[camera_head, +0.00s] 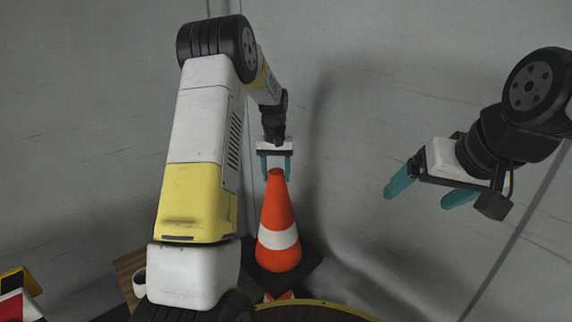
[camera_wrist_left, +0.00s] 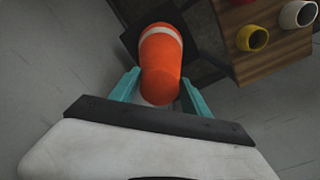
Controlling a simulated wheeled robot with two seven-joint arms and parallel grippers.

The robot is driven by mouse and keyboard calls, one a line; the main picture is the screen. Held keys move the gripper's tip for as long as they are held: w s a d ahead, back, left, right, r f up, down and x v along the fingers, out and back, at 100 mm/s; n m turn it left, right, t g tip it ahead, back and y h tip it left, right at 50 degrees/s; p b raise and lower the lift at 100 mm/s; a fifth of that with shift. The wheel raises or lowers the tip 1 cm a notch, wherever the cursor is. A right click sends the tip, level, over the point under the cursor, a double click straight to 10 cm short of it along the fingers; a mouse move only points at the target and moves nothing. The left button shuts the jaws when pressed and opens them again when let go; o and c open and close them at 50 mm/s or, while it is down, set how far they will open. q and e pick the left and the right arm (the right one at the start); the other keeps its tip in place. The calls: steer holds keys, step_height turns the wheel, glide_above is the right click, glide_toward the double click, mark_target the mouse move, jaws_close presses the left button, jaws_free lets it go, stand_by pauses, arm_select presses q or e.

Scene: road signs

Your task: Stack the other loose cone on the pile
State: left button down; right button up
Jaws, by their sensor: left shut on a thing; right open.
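An orange cone (camera_head: 278,217) with a white band and a dark square base stands upright in the head view, in front of the grey wall. My left gripper (camera_head: 276,168) is shut on the cone's top from above. The left wrist view shows the orange cone (camera_wrist_left: 161,70) between the teal fingers (camera_wrist_left: 160,88). A small orange piece (camera_head: 280,297) shows just below the cone's base; I cannot tell whether it belongs to another cone. No pile can be clearly made out. My right gripper (camera_head: 424,195) is open and empty, well to the right of the cone.
A round surface with a yellow rim (camera_head: 318,304) is at the bottom. A wooden board (camera_wrist_left: 275,50) holds a yellow cup (camera_wrist_left: 252,38) and a white cup (camera_wrist_left: 298,14). A red, yellow and black object (camera_head: 18,295) is at the lower left. Grey wall lies behind.

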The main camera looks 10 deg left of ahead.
arm_select(q)
steer(key=shift+w+f, duration=0.1)
steer(key=shift+f, duration=19.65)
steer(key=shift+s, duration=0.2)
steer(key=c, duration=0.6)
jaws_free()
steer(key=shift+f, duration=0.1)
steer(key=shift+o, duration=0.8)
steer(key=shift+s, duration=0.1)
steer(key=shift+s, duration=0.1)
step_height(320, 180, up, 8)
steer(key=shift+f, duration=0.15)
